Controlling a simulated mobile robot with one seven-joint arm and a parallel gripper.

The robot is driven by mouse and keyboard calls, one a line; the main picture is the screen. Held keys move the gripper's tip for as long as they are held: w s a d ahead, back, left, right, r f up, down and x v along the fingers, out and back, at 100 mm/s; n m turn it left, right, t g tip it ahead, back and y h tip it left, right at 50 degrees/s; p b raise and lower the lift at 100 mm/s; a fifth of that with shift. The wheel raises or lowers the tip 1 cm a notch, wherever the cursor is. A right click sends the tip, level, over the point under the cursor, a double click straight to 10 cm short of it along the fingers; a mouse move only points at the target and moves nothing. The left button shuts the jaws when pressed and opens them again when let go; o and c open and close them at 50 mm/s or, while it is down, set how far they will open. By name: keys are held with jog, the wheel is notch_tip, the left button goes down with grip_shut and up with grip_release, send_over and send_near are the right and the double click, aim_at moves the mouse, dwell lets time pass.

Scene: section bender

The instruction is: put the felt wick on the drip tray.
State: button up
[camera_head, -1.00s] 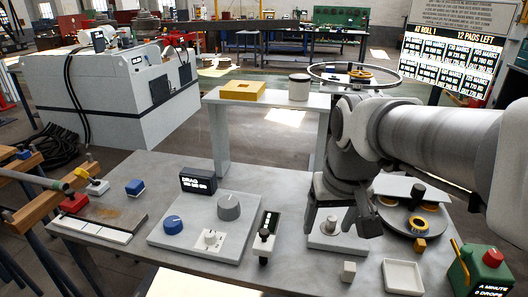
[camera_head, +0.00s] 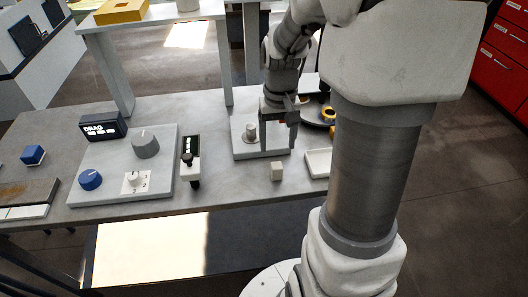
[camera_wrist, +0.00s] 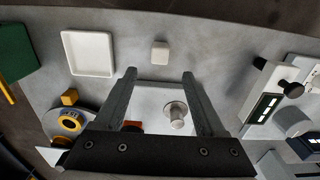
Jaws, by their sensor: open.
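The felt wick seems to be the small off-white block (camera_head: 277,171) on the grey bench, near its front edge. The drip tray (camera_head: 319,163) is the shallow white square tray to its right, partly hidden by my arm. In the wrist view the block (camera_wrist: 160,53) lies just beyond my fingertips, roughly centred between them, and the empty tray (camera_wrist: 88,53) is to its left. My gripper (camera_head: 279,147) is open and empty, pointing down behind the block. In the wrist view my gripper (camera_wrist: 158,74) has its fingers apart over the edge of a white plate.
A white plate with a round knob (camera_head: 251,132) is close to my gripper. A lever unit (camera_head: 190,165) stands to the left, then a dial panel (camera_head: 110,182).

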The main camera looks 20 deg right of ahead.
aim_at(277, 165)
jog(key=f, duration=0.4)
jog(key=f+b, duration=0.1)
jog(key=f, duration=0.4)
jog(key=shift+s+f, duration=0.2)
jog(key=shift+f, duration=0.05)
grip_shut()
